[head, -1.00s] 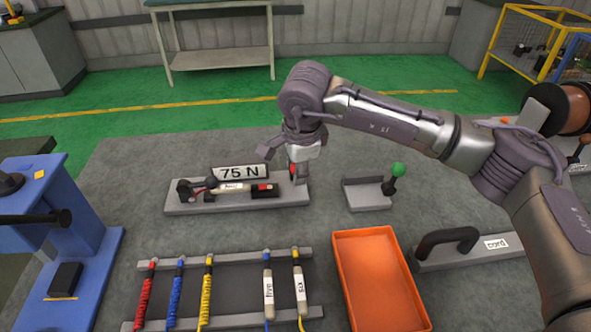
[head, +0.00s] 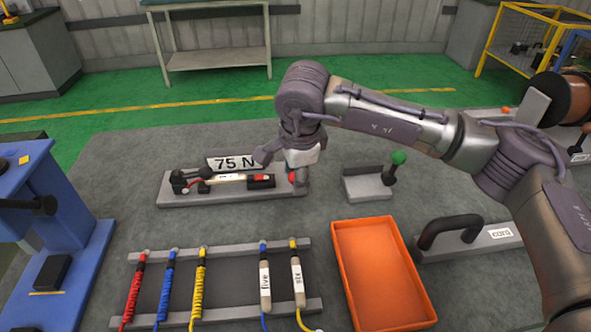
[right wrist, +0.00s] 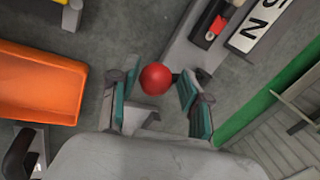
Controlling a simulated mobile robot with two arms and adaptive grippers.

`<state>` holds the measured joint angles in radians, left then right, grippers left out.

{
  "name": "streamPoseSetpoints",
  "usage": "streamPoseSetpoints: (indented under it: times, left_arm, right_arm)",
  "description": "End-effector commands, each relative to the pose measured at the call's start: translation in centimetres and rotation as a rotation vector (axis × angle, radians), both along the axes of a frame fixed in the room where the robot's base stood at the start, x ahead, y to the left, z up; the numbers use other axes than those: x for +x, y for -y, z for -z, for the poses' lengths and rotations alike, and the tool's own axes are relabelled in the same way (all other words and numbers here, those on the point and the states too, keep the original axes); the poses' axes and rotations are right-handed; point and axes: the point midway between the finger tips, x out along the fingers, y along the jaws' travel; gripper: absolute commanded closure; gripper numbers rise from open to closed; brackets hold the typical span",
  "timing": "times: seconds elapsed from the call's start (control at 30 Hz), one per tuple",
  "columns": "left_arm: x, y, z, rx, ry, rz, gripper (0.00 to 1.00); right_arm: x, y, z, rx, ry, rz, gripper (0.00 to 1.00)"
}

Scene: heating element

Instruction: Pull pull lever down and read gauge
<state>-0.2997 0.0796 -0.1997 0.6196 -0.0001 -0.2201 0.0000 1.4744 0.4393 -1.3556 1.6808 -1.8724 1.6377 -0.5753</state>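The pull rig (head: 180,198) is a grey base with a small device on it. A sign behind it, the gauge (head: 234,162), reads "75 N". A red ball knob (head: 293,177) shows at the rig's right end, mostly hidden by my right gripper (head: 285,160). In the right wrist view the red knob (right wrist: 155,79) lies between the teal fingertips of my right gripper (right wrist: 150,80). The fingers are spread, with a gap on both sides of the knob. My left gripper is not in view.
A green-knobbed lever (head: 398,157) on a small base stands right of the rig. In front are an orange tray (head: 337,262) and a rack (head: 220,317) with coloured coils. A blue machine (head: 75,255) is at left, and a black handle (head: 450,228) is at right.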

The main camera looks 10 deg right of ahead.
Motion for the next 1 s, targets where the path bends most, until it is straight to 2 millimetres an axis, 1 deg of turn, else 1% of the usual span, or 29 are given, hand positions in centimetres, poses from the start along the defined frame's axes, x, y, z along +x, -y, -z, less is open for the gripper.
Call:
streamPoseSetpoints:
  times: [0.33,0.47,0.57,0.8,0.9,1.0]
  left_arm:
    - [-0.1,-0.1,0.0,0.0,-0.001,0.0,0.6]
    - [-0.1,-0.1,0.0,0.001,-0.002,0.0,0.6]
    - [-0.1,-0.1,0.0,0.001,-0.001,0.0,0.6]
    - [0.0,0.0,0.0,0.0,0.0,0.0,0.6]
    - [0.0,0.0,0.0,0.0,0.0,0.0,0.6]
    - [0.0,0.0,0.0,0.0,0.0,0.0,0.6]
  right_arm:
    - [0.2,0.0,-0.2,0.002,0.007,0.003,0.42]
    - [0.0,0.0,-1.0,0.003,0.009,0.003,0.42]
    - [-0.3,0.0,-2.4,0.003,0.012,0.003,0.42]
    - [-1.7,0.1,-7.5,0.003,0.013,0.001,0.42]
    - [-2.2,0.2,-9.3,0.003,0.012,0.001,0.42]
    - [-2.6,0.2,-10.6,0.002,0.01,0.002,0.42]
